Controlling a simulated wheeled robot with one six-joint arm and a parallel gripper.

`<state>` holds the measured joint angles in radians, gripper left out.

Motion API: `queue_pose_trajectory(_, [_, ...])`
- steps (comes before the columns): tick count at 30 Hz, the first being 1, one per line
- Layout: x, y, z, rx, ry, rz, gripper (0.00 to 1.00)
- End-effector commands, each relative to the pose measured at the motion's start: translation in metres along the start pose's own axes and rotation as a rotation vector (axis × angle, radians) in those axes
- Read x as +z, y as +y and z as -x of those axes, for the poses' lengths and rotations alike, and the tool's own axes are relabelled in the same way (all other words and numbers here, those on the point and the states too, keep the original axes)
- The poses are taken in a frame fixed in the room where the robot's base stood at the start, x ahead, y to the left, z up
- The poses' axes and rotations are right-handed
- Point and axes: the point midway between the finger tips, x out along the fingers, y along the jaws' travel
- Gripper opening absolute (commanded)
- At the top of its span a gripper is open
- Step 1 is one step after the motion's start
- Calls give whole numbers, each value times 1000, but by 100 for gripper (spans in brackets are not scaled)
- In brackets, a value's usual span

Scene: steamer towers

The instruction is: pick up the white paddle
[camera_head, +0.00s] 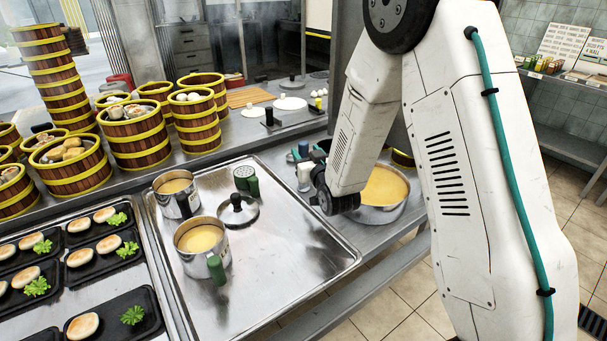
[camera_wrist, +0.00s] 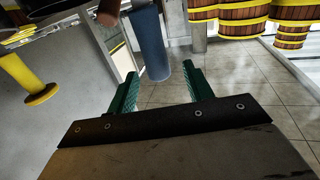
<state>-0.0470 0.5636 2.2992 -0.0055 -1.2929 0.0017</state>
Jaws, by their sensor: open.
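Two flat white round pieces lie on the back counter in the head view, one farther right (camera_head: 290,103) and one beside a small black block (camera_head: 252,112). Either may be the white paddle; they are too small to tell, and I see no clear handle. My gripper (camera_wrist: 160,70) shows in the wrist view with its two green fingers apart and nothing between them. In the head view my arm hangs in front on the right, and its end is mostly hidden. No white paddle shows in the wrist view.
Steamer towers (camera_head: 137,138) line the left of the back counter. A metal tray (camera_head: 290,262) holds two pots of yellow liquid (camera_head: 201,240) and a lid (camera_head: 238,211). A large pan (camera_head: 384,188) stands behind my arm. A blue cylinder (camera_wrist: 150,42) is beyond my fingers.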

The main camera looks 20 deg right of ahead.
Motion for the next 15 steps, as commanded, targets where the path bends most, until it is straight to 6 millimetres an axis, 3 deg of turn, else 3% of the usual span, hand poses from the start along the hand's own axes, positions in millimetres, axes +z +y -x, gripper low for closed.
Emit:
queue_pose_trajectory(6, [1, 3, -32, 0, -1, 0, 51])
queue_pose_trajectory(15, [0, 3, -38, 0, -1, 0, 51])
